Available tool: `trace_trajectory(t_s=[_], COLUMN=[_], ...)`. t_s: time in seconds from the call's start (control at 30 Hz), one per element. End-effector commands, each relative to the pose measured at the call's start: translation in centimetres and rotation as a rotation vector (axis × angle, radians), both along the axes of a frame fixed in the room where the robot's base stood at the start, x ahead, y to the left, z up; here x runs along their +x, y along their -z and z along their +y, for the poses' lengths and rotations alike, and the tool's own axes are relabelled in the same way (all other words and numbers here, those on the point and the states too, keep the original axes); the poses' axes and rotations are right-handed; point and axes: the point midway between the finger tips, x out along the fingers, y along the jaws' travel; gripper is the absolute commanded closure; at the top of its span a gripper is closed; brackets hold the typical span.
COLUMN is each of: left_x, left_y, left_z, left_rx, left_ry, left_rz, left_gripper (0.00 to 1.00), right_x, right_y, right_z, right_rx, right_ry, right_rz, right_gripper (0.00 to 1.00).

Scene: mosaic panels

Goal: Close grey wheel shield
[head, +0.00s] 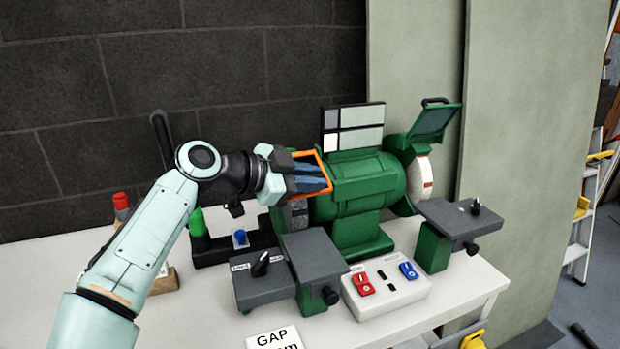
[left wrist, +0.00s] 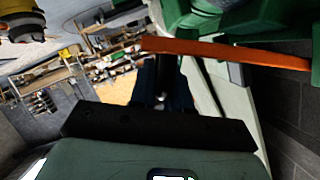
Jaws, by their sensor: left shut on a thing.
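A green bench grinder (head: 352,184) stands on the white table. Its grey wheel (head: 298,214) is at the left end, partly hidden behind a tool rest. The grey wheel shield, with an orange frame (head: 324,166), is above that wheel and largely covered by my gripper. In the left wrist view the orange frame (left wrist: 225,50) runs across the top by the fingers. My left gripper (head: 322,183), with blue fingers, reaches in from the left and is shut on the shield; the exact contact is hard to see. My right gripper is not in view.
The white wheel (head: 420,178) at the right has a raised green-framed shield (head: 434,121). Tool rests (head: 314,257) and (head: 460,218) jut forward. A switch box (head: 386,290) stands in front. Green (head: 197,224) and red-capped (head: 121,203) items stand left, near my arm.

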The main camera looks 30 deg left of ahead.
Motion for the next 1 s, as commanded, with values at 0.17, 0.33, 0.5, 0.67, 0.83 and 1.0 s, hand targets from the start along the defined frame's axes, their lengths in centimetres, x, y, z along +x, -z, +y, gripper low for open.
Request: trace_trajectory(t_s=[0.17, 0.33, 0.5, 0.67, 0.83, 1.0], left_x=[0.1, 0.1, -0.2, -2.0, -5.3, -8.3], left_y=[0.4, 0.3, 0.1, -0.7, -2.0, -3.2], left_z=[0.0, 0.0, 0.2, 1.1, 2.8, 4.4], left_rx=[0.001, 0.001, 0.0, 0.002, 0.002, 0.002], left_ry=[0.001, 0.001, 0.0, -0.002, -0.003, -0.003], left_rz=[0.009, 0.007, 0.005, 0.004, 0.005, 0.006], left_gripper=[0.77, 0.77, 0.77, 0.77, 0.77, 0.77], right_x=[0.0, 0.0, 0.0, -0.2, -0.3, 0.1], right_y=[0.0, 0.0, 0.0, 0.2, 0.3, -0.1], right_z=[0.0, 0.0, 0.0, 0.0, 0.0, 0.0], right_rx=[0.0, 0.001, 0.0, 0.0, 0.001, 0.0], right_ry=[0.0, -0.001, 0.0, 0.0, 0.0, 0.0], right_rz=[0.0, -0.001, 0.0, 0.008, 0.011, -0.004], right_gripper=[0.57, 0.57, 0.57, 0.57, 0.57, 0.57])
